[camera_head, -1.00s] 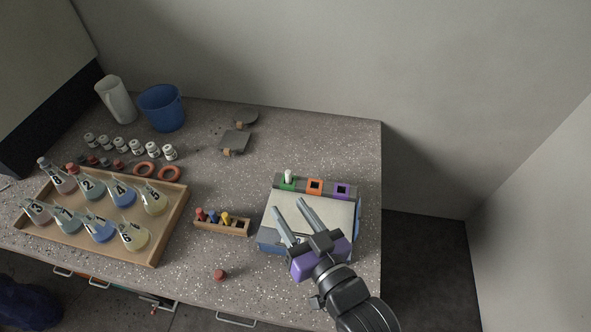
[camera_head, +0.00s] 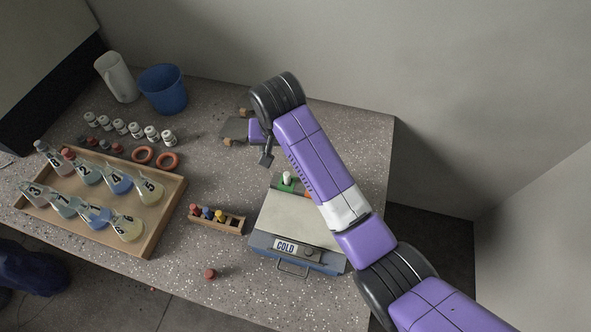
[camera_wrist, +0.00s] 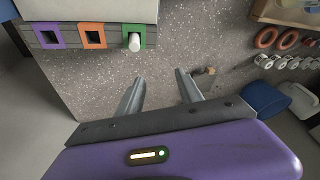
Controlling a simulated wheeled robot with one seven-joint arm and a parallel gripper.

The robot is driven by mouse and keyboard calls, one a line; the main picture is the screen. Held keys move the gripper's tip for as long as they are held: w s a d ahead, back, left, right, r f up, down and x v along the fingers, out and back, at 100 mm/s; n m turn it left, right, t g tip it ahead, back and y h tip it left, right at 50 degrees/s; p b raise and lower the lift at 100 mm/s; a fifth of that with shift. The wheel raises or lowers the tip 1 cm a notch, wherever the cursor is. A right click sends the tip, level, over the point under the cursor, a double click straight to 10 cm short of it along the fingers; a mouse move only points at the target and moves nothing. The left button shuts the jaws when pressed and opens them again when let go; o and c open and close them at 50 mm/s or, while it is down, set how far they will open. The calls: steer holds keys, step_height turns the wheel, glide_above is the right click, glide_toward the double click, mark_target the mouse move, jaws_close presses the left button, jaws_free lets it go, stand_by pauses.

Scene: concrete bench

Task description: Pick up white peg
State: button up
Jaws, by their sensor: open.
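The white peg (camera_head: 287,178) stands upright in the green socket (camera_head: 283,187) at the back left of the box marked COLD (camera_head: 285,246). In the wrist view the white peg (camera_wrist: 134,42) shows in the green socket, above and left of my fingertips. My gripper (camera_wrist: 158,78) is open and empty, its two fingers apart over bare bench, not touching the peg. In the head view my gripper (camera_head: 266,158) is partly hidden behind my arm, a little left of and behind the peg.
Orange (camera_wrist: 93,36) and purple (camera_wrist: 50,36) sockets sit beside the green one. A rack of coloured pegs (camera_head: 217,221) stands left of the box. A flask tray (camera_head: 165,222), orange rings (camera_head: 168,160), blue bucket (camera_head: 163,90) and jug (camera_head: 117,78) are further left. A red stopper (camera_head: 210,274) lies in front.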

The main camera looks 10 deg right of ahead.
steer(key=m+g+h, duration=0.1)
steer(key=g, duration=0.1)
glide_above(287, 174)
steer(key=s, duration=0.1)
step_height(287, 174, down, 2)
steer(key=shift+w+f+p, duration=0.15)
steer(key=shift+f+p, duration=0.05)
steer(key=shift+f, duration=1.05)
steer(key=shift+w+f+p, duration=0.2)
steer(key=shift+f, duration=1.05)
steer(key=shift+w+f+p, duration=0.15)
steer(key=shift+f+p, duration=0.05)
steer(key=shift+f, duration=1.05)
jaws_close()
